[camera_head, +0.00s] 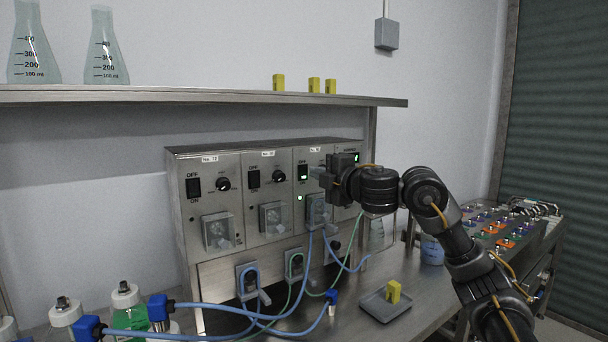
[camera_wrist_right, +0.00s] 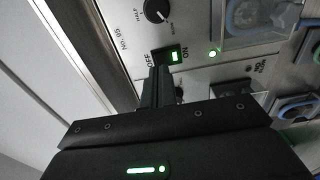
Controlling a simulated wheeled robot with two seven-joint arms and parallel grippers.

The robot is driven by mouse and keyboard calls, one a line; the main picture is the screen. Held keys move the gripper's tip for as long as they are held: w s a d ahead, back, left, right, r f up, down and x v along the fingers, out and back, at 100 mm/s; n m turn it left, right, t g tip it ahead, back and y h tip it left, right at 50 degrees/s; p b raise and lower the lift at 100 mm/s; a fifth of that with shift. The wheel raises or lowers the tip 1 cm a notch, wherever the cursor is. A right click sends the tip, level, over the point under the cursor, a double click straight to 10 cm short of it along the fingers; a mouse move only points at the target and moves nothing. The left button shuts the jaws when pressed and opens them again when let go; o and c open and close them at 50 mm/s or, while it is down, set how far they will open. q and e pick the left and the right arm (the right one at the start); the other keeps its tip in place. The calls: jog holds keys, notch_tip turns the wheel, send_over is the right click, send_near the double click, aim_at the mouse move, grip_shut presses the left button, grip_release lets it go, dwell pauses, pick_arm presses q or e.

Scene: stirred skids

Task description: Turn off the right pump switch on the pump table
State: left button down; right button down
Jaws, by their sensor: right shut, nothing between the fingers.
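The metal pump unit (camera_head: 270,215) stands on the table, with a row of black OFF/ON switches. The right pump switch (camera_head: 303,172) shows a green light, and a small green lamp (camera_head: 299,198) glows below it. My right gripper (camera_head: 316,172) is shut and empty, coming in from the right with its tips close to this switch. In the right wrist view, the switch (camera_wrist_right: 172,56) is lit green beside ON, and the gripper's closed fingertips (camera_wrist_right: 160,72) are at it. I cannot tell whether they touch. My left gripper is not in view.
Two other switches (camera_head: 193,187) (camera_head: 254,179) are to the left. A metal shelf (camera_head: 200,95) with flasks runs above. Blue tubing (camera_head: 270,318) hangs in front of the panel. A tray (camera_head: 385,308) with a yellow block sits at the front right.

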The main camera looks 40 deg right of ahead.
jog(key=shift+w+r, duration=0.1)
jog(key=shift+w, duration=0.65)
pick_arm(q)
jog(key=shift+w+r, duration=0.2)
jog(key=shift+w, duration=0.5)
pick_arm(e)
jog(key=shift+w, duration=0.2)
jog(key=shift+r, duration=0.1)
jog(key=shift+p, duration=0.4)
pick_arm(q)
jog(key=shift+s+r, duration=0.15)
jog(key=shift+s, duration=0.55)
